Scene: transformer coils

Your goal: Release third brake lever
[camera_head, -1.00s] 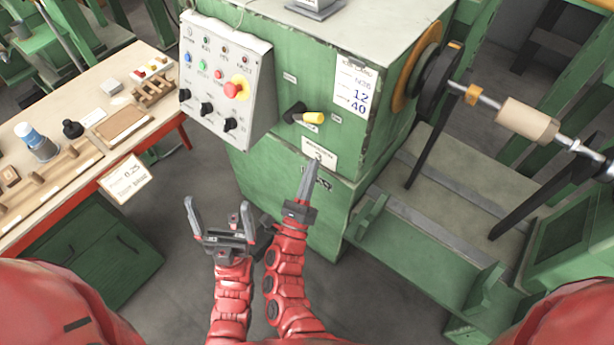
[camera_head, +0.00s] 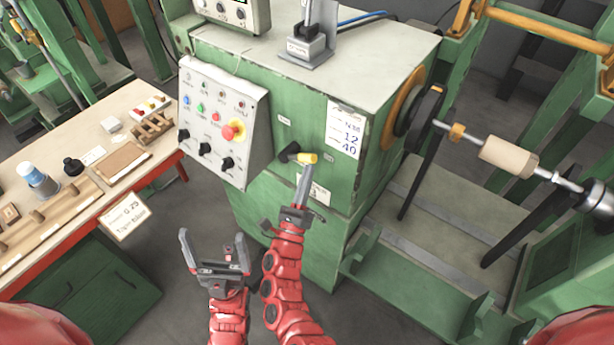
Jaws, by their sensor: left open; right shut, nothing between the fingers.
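A short lever with a yellow handle (camera_head: 307,158) and a black base sits on the front of the green machine (camera_head: 350,200). My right gripper (camera_head: 304,172) is shut and empty, and points up with its tip just below the yellow handle. I cannot tell whether the tip touches it. My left gripper (camera_head: 212,246) is open and empty in front of the machine, lower and to the left, away from the lever. A white label below the lever is partly hidden by my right gripper.
A grey control panel (camera_head: 222,125) with a red button and black knobs is left of the lever. A wooden workbench (camera_head: 112,100) with small items stands at the left. A shaft with a wooden roller (camera_head: 507,157) extends at the right. Grey floor shows between bench and machine.

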